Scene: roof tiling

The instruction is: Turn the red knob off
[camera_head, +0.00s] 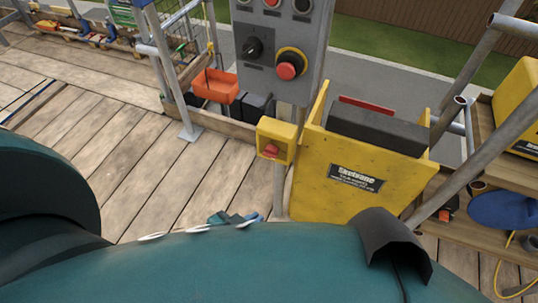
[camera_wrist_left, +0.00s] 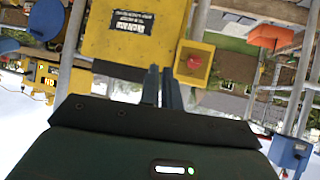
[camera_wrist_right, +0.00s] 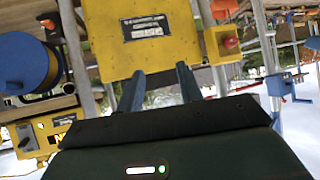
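The red knob (camera_head: 271,150) sits in a small yellow box (camera_head: 263,133) on a post, left of a large yellow holder (camera_head: 335,175). In the left wrist view the knob (camera_wrist_left: 194,62) and box lie just right of my left gripper (camera_wrist_left: 161,70). Its fingers are close together with nothing visible between them, apart from the knob. In the head view, small blue-grey parts of what looks like that gripper (camera_head: 235,218) show below the box, behind my teal arm. My right gripper (camera_wrist_right: 159,80) is open and empty, with the knob (camera_wrist_right: 231,43) to its upper right.
Above the box, a grey control panel (camera_head: 310,45) carries a black rotary switch (camera_head: 254,47) and a red push button (camera_head: 288,66). Metal scaffold poles (camera_head: 485,140) stand at the right. An orange bin (camera_head: 215,86) hangs at the left. The plank floor (camera_head: 130,150) is mostly clear.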

